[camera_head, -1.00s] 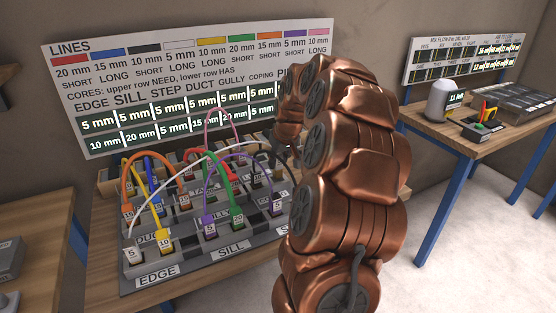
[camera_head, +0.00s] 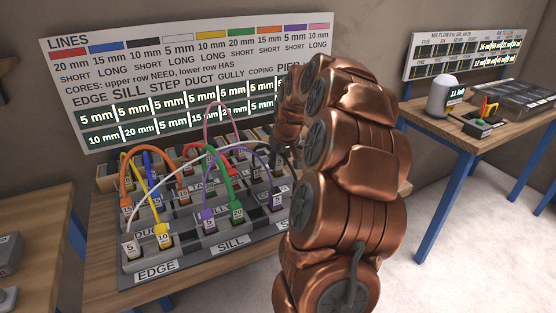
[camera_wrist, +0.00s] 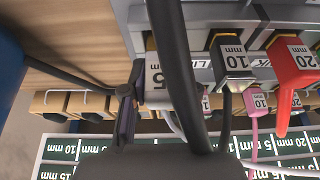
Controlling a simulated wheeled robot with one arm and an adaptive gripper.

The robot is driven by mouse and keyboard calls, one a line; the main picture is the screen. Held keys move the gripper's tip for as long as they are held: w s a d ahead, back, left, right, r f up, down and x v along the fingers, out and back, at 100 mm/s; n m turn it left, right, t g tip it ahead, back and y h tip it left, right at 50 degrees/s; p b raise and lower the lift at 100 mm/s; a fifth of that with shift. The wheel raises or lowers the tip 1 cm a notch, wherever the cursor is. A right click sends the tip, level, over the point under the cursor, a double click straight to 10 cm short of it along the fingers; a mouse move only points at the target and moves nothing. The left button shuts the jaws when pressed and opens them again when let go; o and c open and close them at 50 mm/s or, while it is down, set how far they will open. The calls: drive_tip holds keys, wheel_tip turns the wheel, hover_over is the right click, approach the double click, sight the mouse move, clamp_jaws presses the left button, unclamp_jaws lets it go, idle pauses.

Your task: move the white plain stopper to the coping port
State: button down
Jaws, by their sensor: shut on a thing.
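A white stopper labelled 5 (camera_head: 129,246) sits in the EDGE block at the front left of the grey port board (camera_head: 190,262). A white cable (camera_head: 185,153) arcs from it back toward my gripper (camera_head: 281,150), which is mostly hidden by my copper arm. In the wrist view my gripper (camera_wrist: 128,105) shows as dark fingers beside a pale 5 mm stopper (camera_wrist: 157,72), with white cable below it. It is shut on this stopper. A thick black band crosses in front and hides part of it. I cannot tell whether the stopper is seated. The COPING port is not clearly visible.
Orange, yellow, blue, green, purple and pink cables crowd the board. A LINES sign (camera_head: 185,80) stands behind it.

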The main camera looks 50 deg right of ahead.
drive_tip(key=shift+f+b, duration=0.45)
drive_tip(key=shift+f, duration=0.35)
drive_tip(key=c, duration=0.8)
unclamp_jaws()
drive_tip(key=shift+r, duration=0.1)
drive_tip(key=v, duration=1.1)
drive_tip(key=shift+s+r, duration=0.25)
drive_tip(key=shift+r, duration=0.1)
drive_tip(key=shift+a, duration=0.1)
